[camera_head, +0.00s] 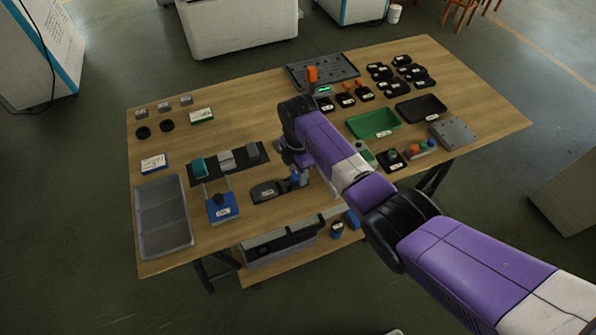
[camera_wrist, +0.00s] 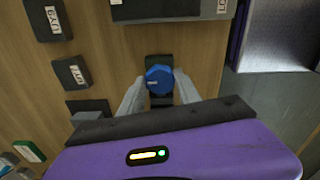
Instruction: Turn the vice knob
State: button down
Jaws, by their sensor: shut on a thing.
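The vice knob (camera_wrist: 159,76) is a blue, faceted knob with a small pale mark, on a narrow black base (camera_wrist: 160,101) in the wrist view. My gripper (camera_wrist: 159,88) is shut on it, with one grey finger on each side. In the head view my gripper (camera_head: 299,171) points down at the front middle of the wooden table. A little blue shows there beside it, but my arm hides most of the knob.
A black labelled block (camera_head: 266,191) sits just left of my gripper. A blue labelled block (camera_head: 222,207) and a grey tray (camera_head: 163,212) stand farther left. A green tray (camera_head: 373,122) and a button box (camera_head: 420,149) lie to the right.

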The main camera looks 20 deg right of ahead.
jog(key=c, duration=0.9)
grip_release()
jog(key=shift+o, duration=0.2)
jog(key=shift+r, duration=3.9)
